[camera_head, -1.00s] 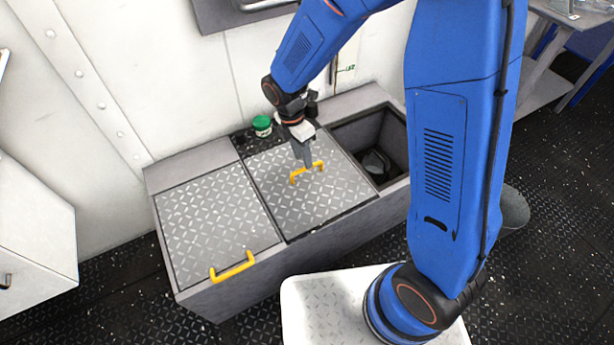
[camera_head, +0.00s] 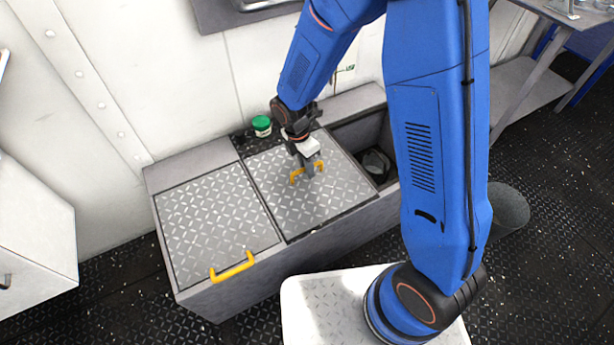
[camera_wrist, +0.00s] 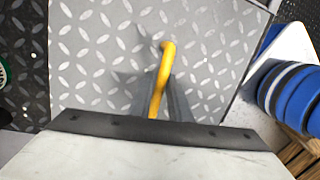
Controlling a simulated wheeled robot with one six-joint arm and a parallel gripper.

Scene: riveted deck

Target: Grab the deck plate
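A grey diamond-tread deck plate (camera_head: 325,200) lies flat over the middle of the long grey bench box. Its yellow handle (camera_head: 297,176) stands up from its upper part. My gripper (camera_head: 309,172) is lowered over that handle. In the wrist view the deck plate (camera_wrist: 215,45) fills the middle, and the yellow handle (camera_wrist: 163,72) runs between the two dark fingers of my gripper (camera_wrist: 158,92). The fingers look spread apart, one on each side of the handle. The fingertips' lower ends are hard to make out against the plate.
A second tread plate (camera_head: 205,225) with a yellow handle (camera_head: 232,267) covers the left bay. The right bay (camera_head: 374,150) is open, with a dark object inside. A green-lidded jar (camera_head: 261,125) stands behind the plates near the wall. A white cabinet (camera_head: 35,225) is at left.

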